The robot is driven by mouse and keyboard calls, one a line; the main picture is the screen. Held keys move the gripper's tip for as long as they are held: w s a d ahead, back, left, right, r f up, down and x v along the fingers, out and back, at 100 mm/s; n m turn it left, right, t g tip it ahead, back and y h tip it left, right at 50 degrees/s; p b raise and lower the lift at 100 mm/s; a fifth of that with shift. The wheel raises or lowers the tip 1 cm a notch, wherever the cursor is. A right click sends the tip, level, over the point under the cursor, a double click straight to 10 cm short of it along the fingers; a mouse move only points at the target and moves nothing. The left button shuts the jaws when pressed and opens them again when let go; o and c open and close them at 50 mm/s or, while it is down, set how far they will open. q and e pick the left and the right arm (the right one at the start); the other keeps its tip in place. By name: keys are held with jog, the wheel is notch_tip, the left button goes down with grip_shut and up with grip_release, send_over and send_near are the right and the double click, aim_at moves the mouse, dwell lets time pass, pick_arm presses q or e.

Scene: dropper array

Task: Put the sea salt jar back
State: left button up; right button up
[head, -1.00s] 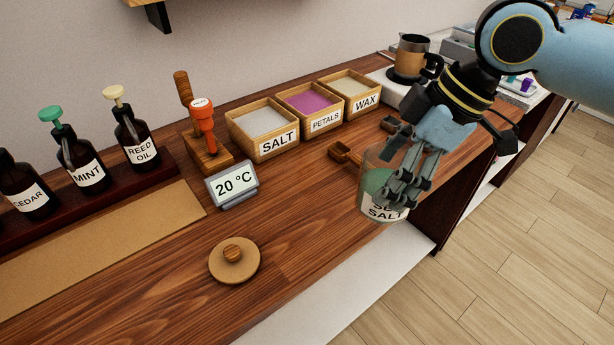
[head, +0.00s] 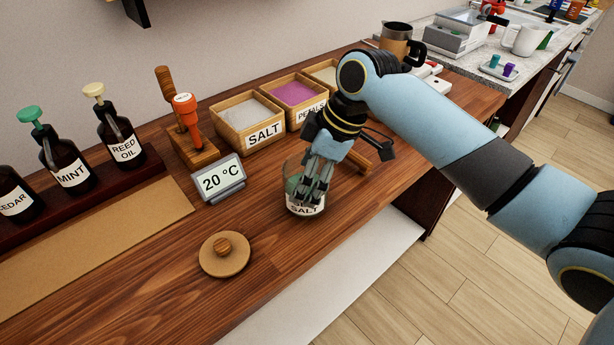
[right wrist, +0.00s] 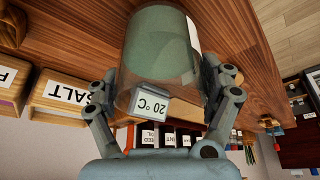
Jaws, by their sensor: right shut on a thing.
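The sea salt jar (head: 304,209) is clear glass with green contents and a white label, of which "SALT" is readable. My right gripper (head: 316,187) is shut on it from above and behind, hiding much of the glass. In the right wrist view the jar (right wrist: 160,45) sits between the two fingers. The jar is at or just above the wooden counter, right of the 20 °C display; I cannot tell whether it touches. A round cork-coloured lid (head: 225,256) with a wooden knob lies on the counter in front of the display. My left gripper is not in view.
The 20 °C display (head: 220,180) stands left of the jar. Behind are the salt box (head: 246,121), the petals box (head: 291,95) and an orange-handled tool (head: 186,112) on a wooden block. Pump bottles (head: 119,137) stand at left beside a tan mat (head: 100,240). The counter's front edge is near.

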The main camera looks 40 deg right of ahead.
jog(key=shift+f, duration=0.5)
jog(key=o, duration=1.5)
jog(key=shift+f, duration=0.1)
jog(key=shift+o, duration=0.2)
jog(key=v, duration=1.2)
jog(key=shift+b, duration=0.3)
